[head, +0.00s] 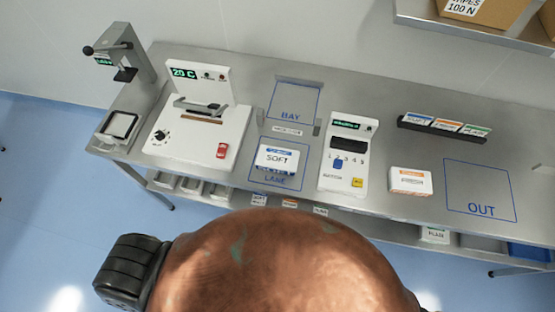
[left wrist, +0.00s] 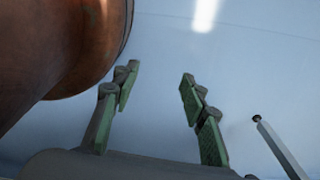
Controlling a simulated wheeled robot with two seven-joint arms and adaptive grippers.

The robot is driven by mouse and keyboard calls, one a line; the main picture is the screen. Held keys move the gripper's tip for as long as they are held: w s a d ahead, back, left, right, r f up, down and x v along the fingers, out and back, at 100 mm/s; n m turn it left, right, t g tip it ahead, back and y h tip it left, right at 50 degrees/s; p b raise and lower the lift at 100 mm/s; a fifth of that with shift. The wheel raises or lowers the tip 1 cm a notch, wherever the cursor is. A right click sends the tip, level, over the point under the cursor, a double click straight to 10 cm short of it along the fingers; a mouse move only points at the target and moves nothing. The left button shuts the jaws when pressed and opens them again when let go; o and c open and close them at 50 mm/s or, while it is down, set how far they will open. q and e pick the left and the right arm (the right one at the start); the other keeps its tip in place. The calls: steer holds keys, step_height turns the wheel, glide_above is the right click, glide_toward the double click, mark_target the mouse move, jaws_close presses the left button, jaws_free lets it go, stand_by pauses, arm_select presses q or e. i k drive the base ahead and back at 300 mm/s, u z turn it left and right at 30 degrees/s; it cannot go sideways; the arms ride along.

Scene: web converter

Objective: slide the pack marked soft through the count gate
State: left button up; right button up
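The pack marked SOFT (head: 276,158), white with a blue band, lies on the outlined LANE area (head: 280,184) of the steel bench. Behind it is a small white label strip (head: 287,131), its print too small to read, with a short grey post (head: 317,127) to its right. This may be the count gate; I cannot tell for sure. Behind the strip is the outlined BAY (head: 290,113). My left gripper (left wrist: 158,76) is open and empty over the blue floor in the left wrist view, away from the pack. My right gripper is not in view.
A white machine (head: 222,150) with a 20 C display stands left of the lane. A numbered console (head: 344,185) stands right. An orange-banded pack (head: 410,180) lies beside the empty OUT square (head: 480,190). A card rack (head: 444,130) sits behind.

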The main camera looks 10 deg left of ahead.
mark_target(272, 158)
steer(key=u, duration=2.1)
steer(key=k, duration=1.25)
steer(key=z, duration=1.9)
